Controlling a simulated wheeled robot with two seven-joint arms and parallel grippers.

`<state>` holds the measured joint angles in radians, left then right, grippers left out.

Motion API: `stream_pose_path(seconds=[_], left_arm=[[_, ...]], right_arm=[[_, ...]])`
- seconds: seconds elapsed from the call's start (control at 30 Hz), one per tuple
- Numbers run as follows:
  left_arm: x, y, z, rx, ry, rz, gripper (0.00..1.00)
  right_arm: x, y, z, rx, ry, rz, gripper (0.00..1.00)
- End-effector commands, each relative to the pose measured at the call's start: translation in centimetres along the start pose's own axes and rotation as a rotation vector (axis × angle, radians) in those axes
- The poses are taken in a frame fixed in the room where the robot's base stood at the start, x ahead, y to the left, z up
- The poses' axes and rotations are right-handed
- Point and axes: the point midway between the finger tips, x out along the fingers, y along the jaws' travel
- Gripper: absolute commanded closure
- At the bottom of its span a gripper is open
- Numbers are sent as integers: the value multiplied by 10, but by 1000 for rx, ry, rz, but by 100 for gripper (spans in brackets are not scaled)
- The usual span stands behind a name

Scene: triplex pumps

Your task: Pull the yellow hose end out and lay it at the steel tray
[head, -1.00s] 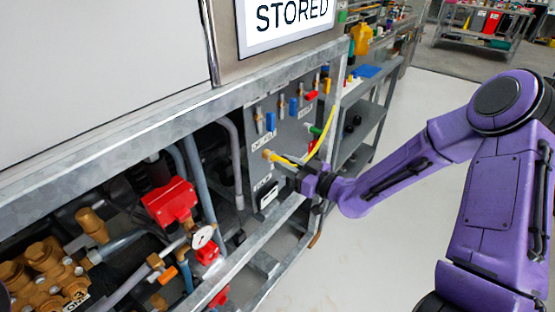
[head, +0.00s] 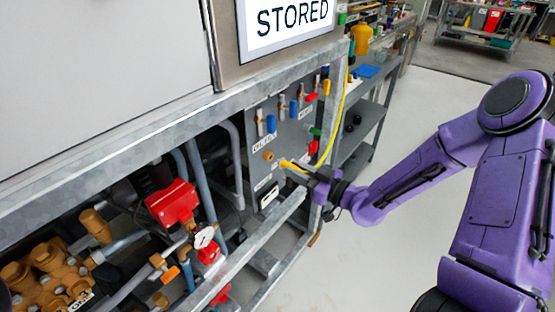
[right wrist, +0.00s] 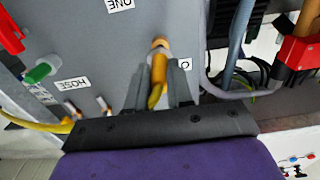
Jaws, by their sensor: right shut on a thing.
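The yellow hose end (head: 288,164) is in my right gripper (head: 300,170), just in front of the grey valve panel (head: 283,128). A brass port (head: 268,155) sits on the panel left of the hose tip, with a small gap between them in the head view. In the right wrist view, the gripper fingers (right wrist: 158,90) are shut on the yellow hose end (right wrist: 158,72), its tip toward the brass port (right wrist: 160,43). The yellow hose (head: 339,114) loops up to the right. I cannot make out the steel tray. My left gripper is out of view.
Valves with blue handles (head: 270,124) and red handles (head: 311,97) stand on the panel above. A galvanized frame rail (head: 262,243) runs below. Red and brass pump parts (head: 172,203) are at left. A grey bench (head: 372,95) stands behind; the floor at right is clear.

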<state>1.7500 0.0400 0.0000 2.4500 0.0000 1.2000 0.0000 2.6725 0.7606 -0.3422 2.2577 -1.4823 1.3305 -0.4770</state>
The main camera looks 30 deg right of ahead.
Motion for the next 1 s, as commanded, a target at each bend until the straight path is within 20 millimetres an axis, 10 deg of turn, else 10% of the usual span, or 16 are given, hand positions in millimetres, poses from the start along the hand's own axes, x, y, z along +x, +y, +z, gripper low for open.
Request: stream_pose_path(seconds=[1.0], left_arm=[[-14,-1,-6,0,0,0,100]], right_arm=[[-36,0,-1,1,1,0,100]])
